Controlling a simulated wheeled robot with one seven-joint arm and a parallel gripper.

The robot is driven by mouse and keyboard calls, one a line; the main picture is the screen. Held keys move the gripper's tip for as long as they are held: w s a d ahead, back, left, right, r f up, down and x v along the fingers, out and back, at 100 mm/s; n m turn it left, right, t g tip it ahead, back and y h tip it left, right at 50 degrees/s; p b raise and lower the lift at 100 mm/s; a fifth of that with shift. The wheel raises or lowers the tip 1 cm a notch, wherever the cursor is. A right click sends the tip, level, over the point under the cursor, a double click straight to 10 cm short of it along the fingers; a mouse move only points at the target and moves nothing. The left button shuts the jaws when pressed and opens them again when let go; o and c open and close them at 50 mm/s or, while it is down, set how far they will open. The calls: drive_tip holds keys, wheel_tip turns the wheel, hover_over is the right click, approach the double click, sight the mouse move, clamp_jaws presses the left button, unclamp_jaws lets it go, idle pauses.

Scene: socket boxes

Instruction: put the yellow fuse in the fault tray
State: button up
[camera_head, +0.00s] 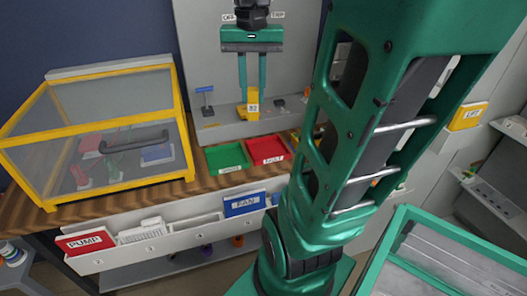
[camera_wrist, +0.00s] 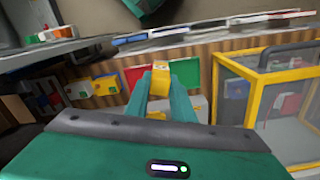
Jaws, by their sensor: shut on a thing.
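My gripper (camera_head: 252,98) is shut on the yellow fuse (camera_head: 253,110), a block with a white label that seems to read 32. It is near the grey back panel, behind the trays. The fuse also shows between the fingertips in the wrist view (camera_wrist: 160,77). Whether it touches the panel's ledge I cannot tell. A red tray (camera_head: 268,150) and a green tray (camera_head: 228,158) lie side by side on the wooden bench, in front of the fuse. Each has a small white label that I cannot read, so which is the fault tray is not clear.
A yellow-framed clear case (camera_head: 100,130) with coloured parts inside stands left on the bench (camera_head: 205,183). The grey panel (camera_head: 205,60) carries a small blue-tagged part (camera_head: 206,100). PUMP (camera_head: 85,242) and FAN (camera_head: 245,204) signs are on the front. My arm hides the bench's right side.

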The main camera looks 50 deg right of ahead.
drive_tip(key=f+n, duration=0.1)
drive_tip(key=f, duration=0.2)
drive_tip(key=d+f+n, duration=0.1)
drive_tip(key=f, duration=0.2)
drive_tip(key=f+n, duration=0.1)
drive_tip(key=f, duration=0.1)
drive_tip(key=shift+d+f, duration=0.25)
drive_tip(key=shift+f, duration=0.15)
drive_tip(key=shift+n, duration=0.3)
drive_tip(key=shift+w+d+f, duration=0.75)
drive_tip(key=shift+d+f, duration=0.95)
drive_tip(key=shift+f, duration=0.1)
drive_tip(key=shift+w+d+f, duration=0.75)
drive_tip(key=shift+d+f, duration=0.9)
drive_tip(key=shift+f, duration=0.1)
drive_tip(key=shift+w+d+f, duration=0.75)
drive_tip(key=shift+d+f, duration=0.95)
drive_tip(key=shift+f, duration=0.1)
drive_tip(key=shift+f, duration=0.1)
drive_tip(key=o, duration=0.9)
drive_tip(key=shift+c, duration=0.2)
drive_tip(key=shift+o, duration=0.5)
